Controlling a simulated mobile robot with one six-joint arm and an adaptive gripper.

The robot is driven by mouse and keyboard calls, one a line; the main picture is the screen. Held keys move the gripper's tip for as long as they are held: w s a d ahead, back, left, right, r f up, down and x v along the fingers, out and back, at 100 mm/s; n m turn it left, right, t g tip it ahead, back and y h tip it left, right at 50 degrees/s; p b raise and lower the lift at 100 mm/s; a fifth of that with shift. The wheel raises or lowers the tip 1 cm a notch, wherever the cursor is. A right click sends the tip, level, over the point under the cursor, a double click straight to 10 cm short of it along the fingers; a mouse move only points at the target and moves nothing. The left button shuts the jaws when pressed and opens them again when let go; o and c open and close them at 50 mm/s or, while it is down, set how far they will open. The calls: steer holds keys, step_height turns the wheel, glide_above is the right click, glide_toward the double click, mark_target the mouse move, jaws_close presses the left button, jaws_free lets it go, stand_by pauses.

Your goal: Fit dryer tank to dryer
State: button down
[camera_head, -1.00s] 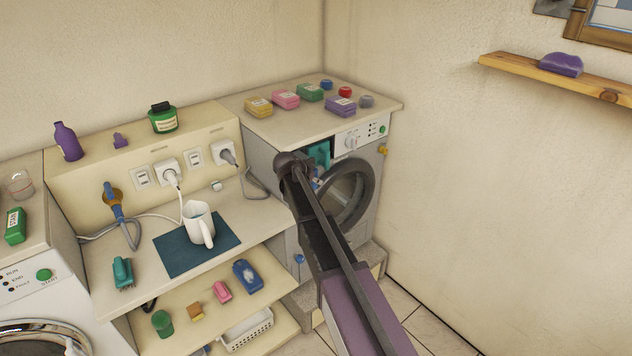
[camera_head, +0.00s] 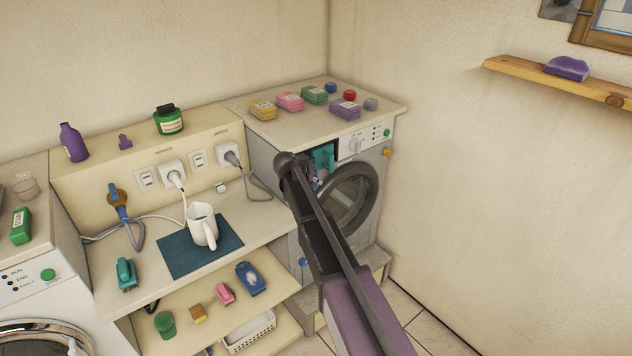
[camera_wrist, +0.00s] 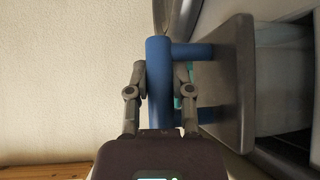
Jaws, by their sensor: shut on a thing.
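The dryer (camera_head: 372,210) stands in the corner with its round door on the front. A dark opening (camera_head: 334,148) at the upper left of its front holds something teal (camera_head: 323,160), partly hidden by my arm. My gripper (camera_wrist: 160,75) is shut on the blue bar handle (camera_wrist: 158,108) of a part with a dark grey front plate (camera_wrist: 237,85), apparently the dryer tank. In the head view my arm end covers most of my gripper, in front of the dryer's upper left. Whether the tank touches the dryer or is inside the opening cannot be told.
Several soap-like packs (camera_head: 289,101) and small caps lie on the dryer top. A counter (camera_head: 140,250) with a white jug (camera_head: 203,228) on a dark mat stands left of the dryer. A washer (camera_head: 40,285) is at far left. The right wall is close to the dryer.

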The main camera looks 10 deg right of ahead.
steer(key=shift+w+a, duration=0.5)
steer(key=shift+w, duration=0.35)
steer(key=shift+w+a, duration=0.5)
steer(key=shift+w, duration=0.35)
steer(key=shift+c, duration=2.2)
jaws_free()
steer(key=s+d+f+n+g+y, duration=0.1)
steer(key=s+d+n+g+y, duration=0.1)
steer(key=s, duration=1.1)
steer(key=s+d+f+n+g+y, duration=0.2)
steer(key=s+n, duration=0.2)
steer(key=s, duration=1)
steer(key=s+d+f+n+g+y, duration=0.2)
steer(key=s+n, duration=0.1)
steer(key=s, duration=1)
steer(key=shift+s+f+n+y, duration=0.25)
steer(key=shift+s+n+y, duration=0.1)
steer(key=shift+n+y, duration=0.05)
steer(key=shift+d, duration=0.1)
